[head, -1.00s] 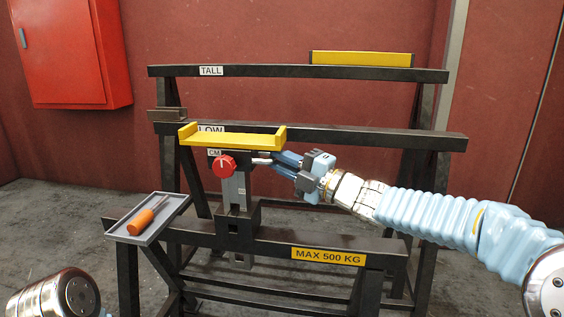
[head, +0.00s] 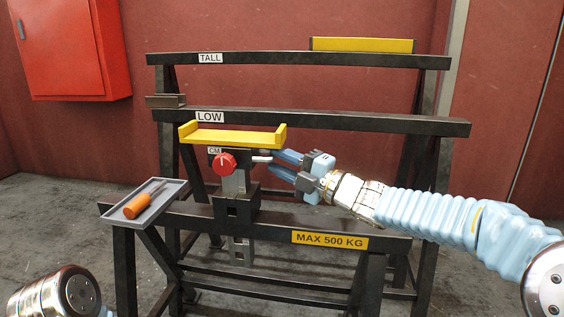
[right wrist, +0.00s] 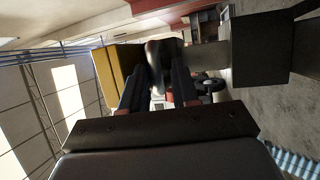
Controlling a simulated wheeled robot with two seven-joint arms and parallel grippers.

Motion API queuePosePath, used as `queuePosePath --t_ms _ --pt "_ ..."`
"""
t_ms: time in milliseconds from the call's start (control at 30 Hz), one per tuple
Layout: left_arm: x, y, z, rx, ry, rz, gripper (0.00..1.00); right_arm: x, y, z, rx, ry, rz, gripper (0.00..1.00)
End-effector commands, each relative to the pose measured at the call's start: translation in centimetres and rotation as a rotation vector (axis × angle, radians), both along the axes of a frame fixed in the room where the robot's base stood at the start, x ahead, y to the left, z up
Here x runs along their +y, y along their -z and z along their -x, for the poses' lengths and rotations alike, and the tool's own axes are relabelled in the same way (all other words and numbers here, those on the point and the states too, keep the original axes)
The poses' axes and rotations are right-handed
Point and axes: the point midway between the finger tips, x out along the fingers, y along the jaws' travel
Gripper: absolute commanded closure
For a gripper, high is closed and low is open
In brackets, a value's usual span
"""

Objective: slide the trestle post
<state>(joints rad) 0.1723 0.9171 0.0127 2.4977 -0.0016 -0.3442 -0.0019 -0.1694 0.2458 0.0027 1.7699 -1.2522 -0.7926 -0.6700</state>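The trestle post (head: 234,183) is a grey upright bar with a scale, standing in a black sleeve (head: 236,208) on the front beam. It carries a yellow cradle (head: 232,137), a red knob (head: 225,163) and a short pale handle (head: 260,158) pointing right. My right gripper (head: 273,161) has its blue fingers spread at the handle's tip. In the right wrist view, the fingers (right wrist: 158,92) stand apart with the blurred grey handle (right wrist: 160,58) between or just ahead of them; contact cannot be told. My left gripper is out of view.
Behind stand a beam marked LOW (head: 330,122) and a higher one marked TALL (head: 260,58), with a yellow bar (head: 362,45) on top. A grey tray (head: 172,194) with an orange-handled screwdriver (head: 139,205) sits at the front beam's left end.

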Motion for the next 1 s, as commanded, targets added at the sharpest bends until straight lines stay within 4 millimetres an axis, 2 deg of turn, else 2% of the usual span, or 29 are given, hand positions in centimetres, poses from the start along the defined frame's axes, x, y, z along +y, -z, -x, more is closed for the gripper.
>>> queuePosePath --t_ms 233,367,800,1000 --pt "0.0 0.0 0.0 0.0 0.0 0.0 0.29 -0.1 0.0 0.0 0.001 0.003 -0.001 0.73" --pt "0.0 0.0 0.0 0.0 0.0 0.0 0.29 -1.0 0.1 0.5 0.001 0.005 0.0 0.73" --pt "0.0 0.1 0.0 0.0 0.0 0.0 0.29 -8.6 1.8 6.6 0.0 0.005 -0.002 0.73" --pt "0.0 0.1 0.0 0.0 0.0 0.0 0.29 -10.5 2.4 8.1 0.001 0.003 -0.002 0.73"
